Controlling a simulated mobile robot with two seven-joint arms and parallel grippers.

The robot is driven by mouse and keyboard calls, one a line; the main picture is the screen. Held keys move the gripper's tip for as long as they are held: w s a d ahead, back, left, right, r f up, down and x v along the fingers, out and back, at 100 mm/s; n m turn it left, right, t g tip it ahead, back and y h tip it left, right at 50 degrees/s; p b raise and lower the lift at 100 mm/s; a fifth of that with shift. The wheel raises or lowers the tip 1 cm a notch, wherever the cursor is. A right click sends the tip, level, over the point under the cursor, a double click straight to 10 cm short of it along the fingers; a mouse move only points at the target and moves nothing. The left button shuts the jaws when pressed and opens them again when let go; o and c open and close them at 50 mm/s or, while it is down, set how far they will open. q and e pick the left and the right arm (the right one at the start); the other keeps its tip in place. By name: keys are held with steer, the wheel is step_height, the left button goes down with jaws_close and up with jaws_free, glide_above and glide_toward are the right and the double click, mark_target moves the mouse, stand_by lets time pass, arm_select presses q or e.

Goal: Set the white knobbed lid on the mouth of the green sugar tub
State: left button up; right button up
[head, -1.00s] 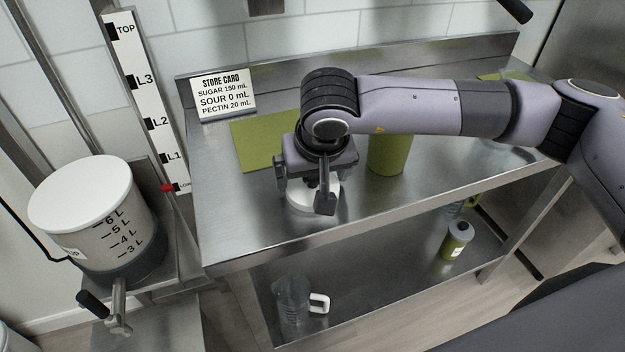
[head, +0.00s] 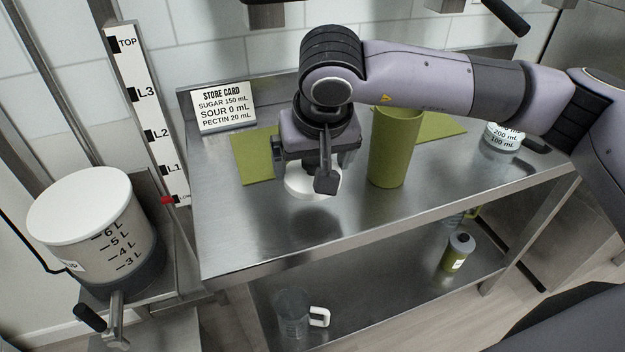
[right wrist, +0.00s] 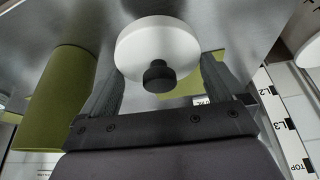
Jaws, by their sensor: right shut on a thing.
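The white lid (head: 298,182) is under my right gripper (head: 318,170) in the head view, partly hidden by its fingers. My right gripper is shut on the lid and holds it slightly above the steel table. In the right wrist view the lid (right wrist: 140,45) shows as a white disc with a dark knob (right wrist: 158,77), between the fingers (right wrist: 160,85). The green sugar tub (head: 392,155) stands upright just right of the gripper, its mouth partly hidden by my arm. It also shows at the left of the right wrist view (right wrist: 58,95). My left gripper is not in view.
A store card (head: 225,108) stands at the back left of the table (head: 240,235). Green mats (head: 252,157) lie behind the gripper and tub. A marked measuring cup (head: 502,138) is at the right. A large white-lidded vessel (head: 95,235) stands left. The table's front is clear.

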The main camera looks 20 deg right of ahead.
step_height(320, 180, up, 14)
steer(key=shift+r, duration=0.2)
steer(key=o, duration=0.4)
steer(key=c, duration=0.9)
steer(key=shift+d, duration=0.1)
